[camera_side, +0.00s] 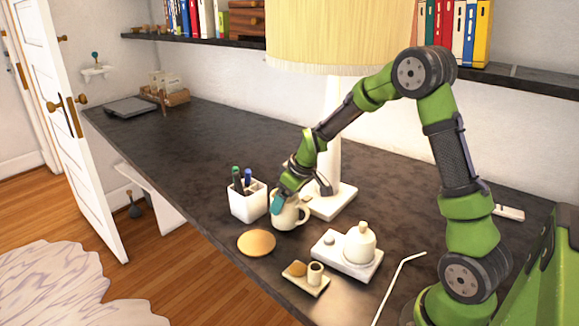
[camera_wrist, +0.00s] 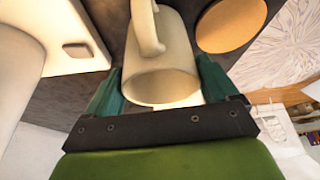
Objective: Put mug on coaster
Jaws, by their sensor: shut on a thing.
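The cream mug (camera_side: 288,214) is on or just above the dark desk, in front of the lamp base; I cannot tell whether it touches the desk. My gripper (camera_side: 280,202) is shut on the mug, coming down from above. In the wrist view the mug (camera_wrist: 160,65) lies between my two teal fingers (camera_wrist: 158,95), its open rim toward the camera and its handle up. The round tan coaster (camera_side: 257,243) lies flat on the desk to the lower left of the mug and is empty. It also shows at the upper right in the wrist view (camera_wrist: 230,25).
A white pen holder (camera_side: 248,203) with several pens stands close left of the mug. The lamp base (camera_side: 330,201) is close behind. A white tray with a lidded pot (camera_side: 358,245) and a small tray with a cup (camera_side: 306,279) sit right of the coaster.

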